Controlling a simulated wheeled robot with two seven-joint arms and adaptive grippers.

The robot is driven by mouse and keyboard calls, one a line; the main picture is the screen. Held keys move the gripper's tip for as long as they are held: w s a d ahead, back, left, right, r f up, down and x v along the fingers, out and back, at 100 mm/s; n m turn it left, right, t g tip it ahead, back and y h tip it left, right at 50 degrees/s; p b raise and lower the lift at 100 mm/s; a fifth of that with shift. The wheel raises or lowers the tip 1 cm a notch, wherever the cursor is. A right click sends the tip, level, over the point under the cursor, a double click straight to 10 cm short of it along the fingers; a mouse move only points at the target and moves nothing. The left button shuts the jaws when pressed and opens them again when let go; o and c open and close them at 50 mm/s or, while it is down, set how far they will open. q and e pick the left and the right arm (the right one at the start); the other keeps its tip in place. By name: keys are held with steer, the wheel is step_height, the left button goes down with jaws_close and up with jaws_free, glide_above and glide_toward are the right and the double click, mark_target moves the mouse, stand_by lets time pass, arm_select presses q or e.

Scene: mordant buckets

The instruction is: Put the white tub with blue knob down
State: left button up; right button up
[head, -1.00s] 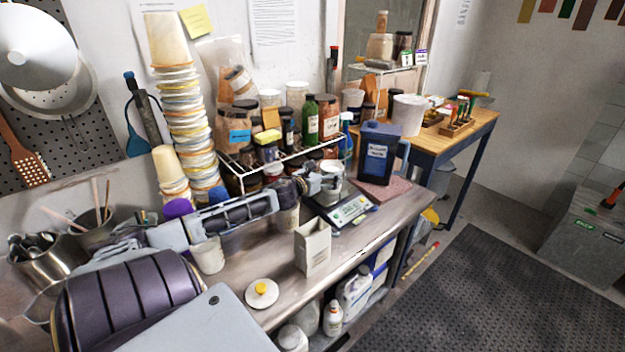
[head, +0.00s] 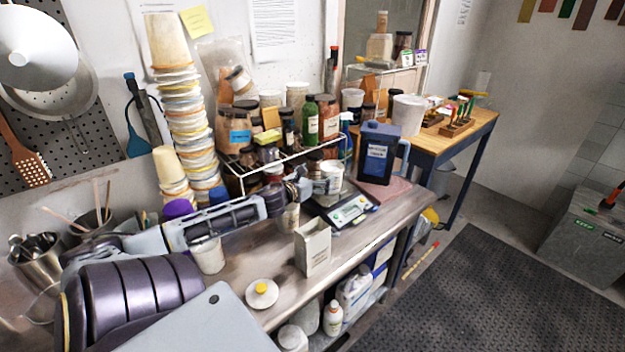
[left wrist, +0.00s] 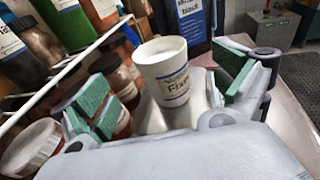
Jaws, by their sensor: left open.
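A white tub with a label and thin blue bands (left wrist: 165,72) stands upright between and ahead of the open fingers of my left gripper (left wrist: 168,95) in the left wrist view. Clear gaps show on both sides of it, and neither green pad touches it. In the head view the tub (head: 332,172) stands at the digital scale (head: 349,210), just right of my left gripper (head: 308,184). I see no blue knob on it. Its base is partly hidden, so I cannot tell exactly what it rests on. My right gripper is not in view.
A dark blue jug (head: 377,153) stands close behind and right of the scale. A wire rack (head: 285,160) with several jars runs along the left.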

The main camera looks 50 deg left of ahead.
arm_select(q)
steer(key=shift+v, duration=1.25)
